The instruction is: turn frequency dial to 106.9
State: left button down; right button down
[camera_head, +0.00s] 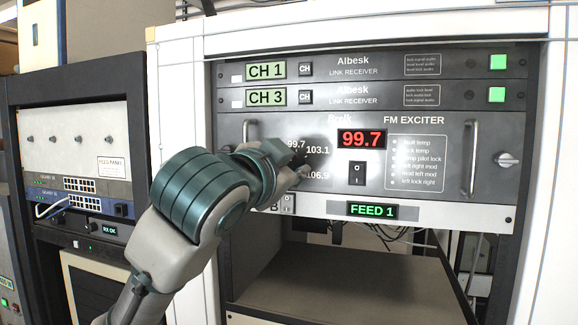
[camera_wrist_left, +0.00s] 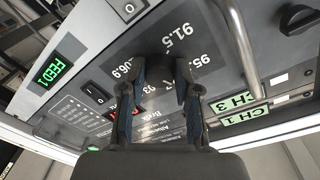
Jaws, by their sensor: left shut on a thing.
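The frequency dial (camera_wrist_left: 163,70) is a dark round knob on the FM exciter panel (camera_head: 450,135), ringed by printed values. In the head view, 99.7, 103.1 and 106.9 can be read beside it; in the wrist view 91.5 also shows. My left gripper (camera_wrist_left: 160,92) is shut on the dial, one finger on each side. In the head view the left gripper (camera_head: 293,172) covers most of the dial, and the pointer cannot be made out. The red display (camera_head: 361,139) reads 99.7. My right gripper is not in view.
A black rocker switch (camera_head: 357,173) sits right of the dial. A metal handle (camera_head: 470,158) stands out at the panel's right. Two link receivers (camera_head: 350,68) are above, and a green FEED 1 display (camera_head: 371,210) is below. An open shelf (camera_head: 350,280) lies underneath.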

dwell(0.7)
pick_arm(q)
jog(key=c, duration=0.8)
grip_release()
jog(key=shift+d, duration=0.15)
jog(key=v, duration=1.2)
jog(key=shift+f, duration=0.1)
